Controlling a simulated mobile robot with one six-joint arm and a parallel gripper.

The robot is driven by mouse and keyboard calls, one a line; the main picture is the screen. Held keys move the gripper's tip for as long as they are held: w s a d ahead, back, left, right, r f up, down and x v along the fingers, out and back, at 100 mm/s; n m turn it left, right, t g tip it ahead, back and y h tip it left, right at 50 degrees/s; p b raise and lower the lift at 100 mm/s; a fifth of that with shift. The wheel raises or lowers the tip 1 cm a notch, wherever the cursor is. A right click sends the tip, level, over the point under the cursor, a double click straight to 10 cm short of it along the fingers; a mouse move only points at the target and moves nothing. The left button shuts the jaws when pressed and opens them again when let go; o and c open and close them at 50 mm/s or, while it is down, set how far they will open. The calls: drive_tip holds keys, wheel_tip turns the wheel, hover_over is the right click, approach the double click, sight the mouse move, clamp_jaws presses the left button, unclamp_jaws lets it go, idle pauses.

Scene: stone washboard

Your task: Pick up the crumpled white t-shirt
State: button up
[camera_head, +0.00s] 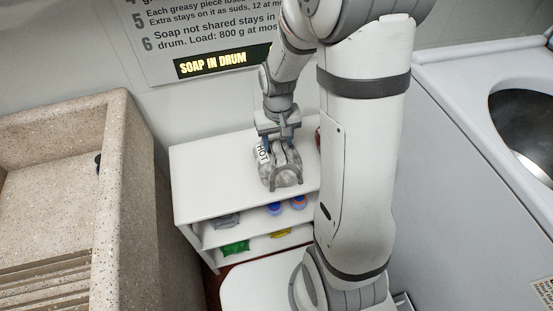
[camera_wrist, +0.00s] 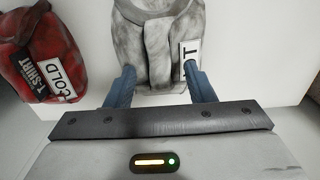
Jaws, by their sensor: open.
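The crumpled white t-shirt (camera_head: 281,168), greyish with dirt, lies on top of a white shelf unit. A white label reading "HOT" is on it. In the wrist view the t-shirt (camera_wrist: 157,45) is just beyond the fingers, at the upper middle. My gripper (camera_head: 278,146) is at the shirt's far end, pointing down. In the wrist view its blue fingers (camera_wrist: 159,74) are spread apart at the shirt's near edge, with the label close to the right finger. Whether they touch the cloth I cannot tell.
A red bundle (camera_wrist: 40,55) labelled "T-SHIRT COLD" lies to the left in the wrist view. The shelf unit (camera_head: 205,180) holds small items, including a green packet (camera_head: 236,247). A stone washboard basin (camera_head: 115,165) stands left, a machine with a drum (camera_head: 525,125) right.

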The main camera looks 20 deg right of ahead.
wheel_tip(320, 180, down, 3)
drive_tip(key=shift+r, duration=0.15)
drive_tip(key=shift+s, duration=0.1)
drive_tip(key=shift+c, duration=0.4)
clamp_jaws()
